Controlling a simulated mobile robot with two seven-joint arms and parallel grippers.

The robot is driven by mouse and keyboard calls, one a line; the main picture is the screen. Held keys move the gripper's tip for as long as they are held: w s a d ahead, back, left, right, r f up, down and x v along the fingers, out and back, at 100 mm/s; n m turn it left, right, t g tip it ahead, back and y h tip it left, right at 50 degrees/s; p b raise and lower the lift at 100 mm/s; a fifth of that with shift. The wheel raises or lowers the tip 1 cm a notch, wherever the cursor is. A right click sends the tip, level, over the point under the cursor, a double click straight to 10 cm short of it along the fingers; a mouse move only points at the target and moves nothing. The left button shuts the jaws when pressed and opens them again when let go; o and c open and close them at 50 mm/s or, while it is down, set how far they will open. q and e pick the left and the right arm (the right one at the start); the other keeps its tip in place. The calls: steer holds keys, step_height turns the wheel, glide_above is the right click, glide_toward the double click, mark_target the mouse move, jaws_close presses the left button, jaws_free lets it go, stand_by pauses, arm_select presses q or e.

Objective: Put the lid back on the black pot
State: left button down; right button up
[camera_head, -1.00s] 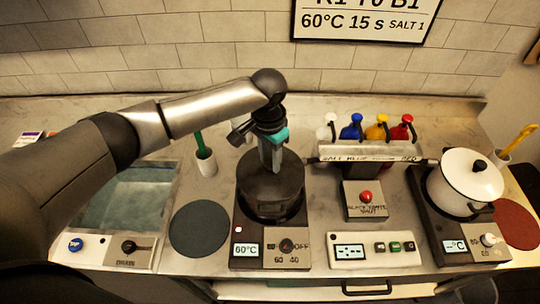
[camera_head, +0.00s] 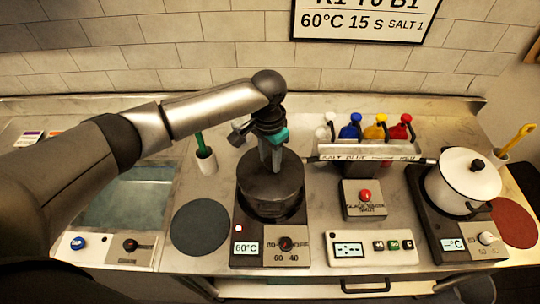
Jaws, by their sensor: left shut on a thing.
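The black pot (camera_head: 271,205) stands on the left hot plate (camera_head: 243,222), whose display reads 60°C. Its dark lid (camera_head: 285,176) lies over the pot's top. From this view I cannot tell whether it is fully seated. My left gripper (camera_head: 270,168) points down over the middle of the lid and is shut on the lid's knob, which the fingers hide. My right gripper is not in view.
A white pot (camera_head: 462,185) with a lid stands on the right hot plate (camera_head: 439,229). A dark round mat (camera_head: 199,227) lies bare left of the black pot. A cup with a green stick (camera_head: 206,161) stands behind it. A labelled rail (camera_head: 367,153) and several coloured bottles are right of the gripper.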

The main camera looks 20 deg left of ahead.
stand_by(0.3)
arm_select(q)
jaws_free()
stand_by(0.5)
steer(key=shift+r, duration=3.5)
steer(key=shift+c, duration=0.2)
jaws_close()
steer(key=shift+f, duration=0.15)
